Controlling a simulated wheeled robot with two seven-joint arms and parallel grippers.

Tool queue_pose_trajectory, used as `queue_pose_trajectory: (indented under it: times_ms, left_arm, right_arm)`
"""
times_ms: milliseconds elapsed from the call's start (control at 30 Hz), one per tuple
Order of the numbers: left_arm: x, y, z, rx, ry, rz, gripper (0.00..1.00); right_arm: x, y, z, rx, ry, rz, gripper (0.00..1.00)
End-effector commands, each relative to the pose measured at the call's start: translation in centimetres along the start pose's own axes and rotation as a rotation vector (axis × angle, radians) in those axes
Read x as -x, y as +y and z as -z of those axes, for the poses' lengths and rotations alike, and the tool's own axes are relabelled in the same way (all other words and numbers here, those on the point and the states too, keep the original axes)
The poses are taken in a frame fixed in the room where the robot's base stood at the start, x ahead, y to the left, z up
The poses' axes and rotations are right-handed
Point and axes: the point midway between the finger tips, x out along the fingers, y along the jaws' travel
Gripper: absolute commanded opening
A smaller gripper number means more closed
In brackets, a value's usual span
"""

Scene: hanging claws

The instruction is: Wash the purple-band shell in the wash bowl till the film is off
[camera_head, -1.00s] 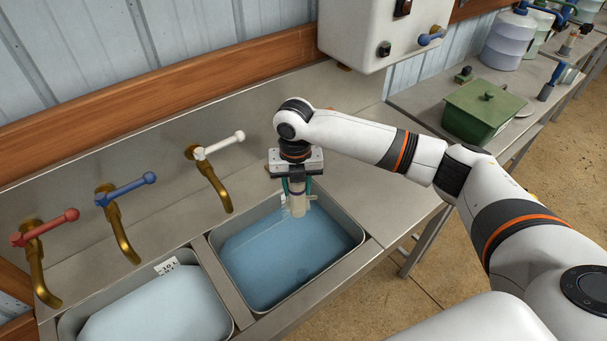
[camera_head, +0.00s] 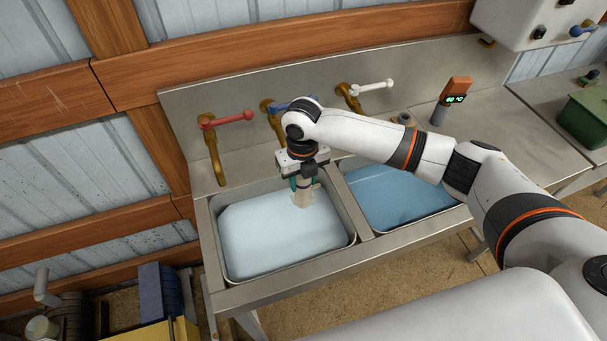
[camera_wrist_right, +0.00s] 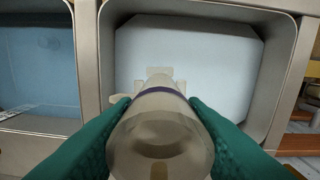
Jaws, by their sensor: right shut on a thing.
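My right gripper (camera_head: 302,184) points down over the left basin, its green fingers shut on the purple-band shell (camera_head: 302,198). The shell is a pale beige cylinder held upright; in the right wrist view it (camera_wrist_right: 158,140) sits between the fingers, with a dark purple band around it. Its surface there looks dull and brownish. The left basin (camera_head: 354,238) holds pale, whitish water, and the right basin (camera_head: 462,204) holds blue water. The shell's lower end is over the pale water near the back; I cannot tell if it touches. My left gripper is out of view.
Taps with red (camera_head: 236,117), blue and white (camera_head: 374,87) handles stand behind the basins. A small orange device with a lit display (camera_head: 456,92) stands on the counter at right. A green box (camera_head: 588,118) is farther right.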

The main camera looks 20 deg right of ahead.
Motion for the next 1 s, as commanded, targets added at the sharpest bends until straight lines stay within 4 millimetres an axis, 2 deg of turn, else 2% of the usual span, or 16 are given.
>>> queue_pose_trajectory:
  times_ms: [300, 467, 667, 1000]
  left_arm:
    - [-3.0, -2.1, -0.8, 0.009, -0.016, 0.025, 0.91]
    - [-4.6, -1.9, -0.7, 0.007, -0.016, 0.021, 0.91]
    - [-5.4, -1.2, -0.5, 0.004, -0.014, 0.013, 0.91]
    - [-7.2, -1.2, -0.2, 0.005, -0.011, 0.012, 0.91]
  right_arm:
    - [-2.9, 0.0, 0.0, 0.001, 0.000, 0.000, 0.06]
    - [-4.4, 0.0, 0.0, 0.000, 0.001, 0.000, 0.06]
    - [-6.1, 0.0, -0.1, 0.000, 0.000, -0.001, 0.06]
    - [-9.6, -0.1, -0.1, 0.000, -0.001, 0.000, 0.06]
